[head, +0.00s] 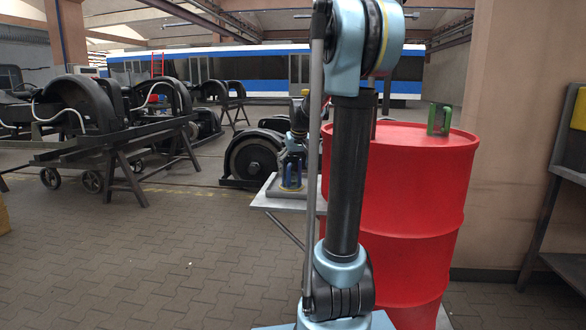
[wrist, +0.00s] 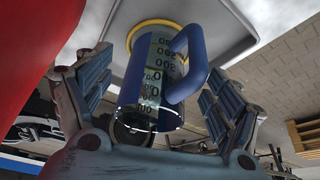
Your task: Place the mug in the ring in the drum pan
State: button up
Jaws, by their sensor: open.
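The mug (wrist: 150,78) is a clear measuring cup with dark numbers and a blue handle and blue edging. In the wrist view its far end is at the yellow ring (wrist: 135,34) on the grey pan (wrist: 230,30), and it appears to stand inside the ring. My gripper (wrist: 157,72) is open, with one finger on each side of the mug and gaps visible. In the head view the mug (head: 291,178) shows small and blue on the pan (head: 279,193), below my gripper (head: 293,158). Exact contact between mug base and pan is hidden.
A large red drum (head: 405,200) stands right of the pan, partly behind my arm. A green mug-like object (head: 438,119) stands on its top. Black wheel assemblies on trestles (head: 100,125) are at left. A metal rack (head: 565,165) is at far right. The paved floor at left front is clear.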

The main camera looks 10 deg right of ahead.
jog(key=s+f, duration=0.5)
jog(key=s, duration=0.8)
jog(key=s+f+g, duration=0.1)
jog(key=s+f, duration=0.4)
jog(key=s, duration=0.8)
jog(key=s+f+g, duration=0.1)
jog(key=s+f, duration=0.5)
jog(key=s, duration=0.7)
jog(key=shift+a+m, duration=0.2)
jog(key=shift+m, duration=0.1)
jog(key=shift+w+f, duration=0.25)
jog(key=shift+w, duration=0.2)
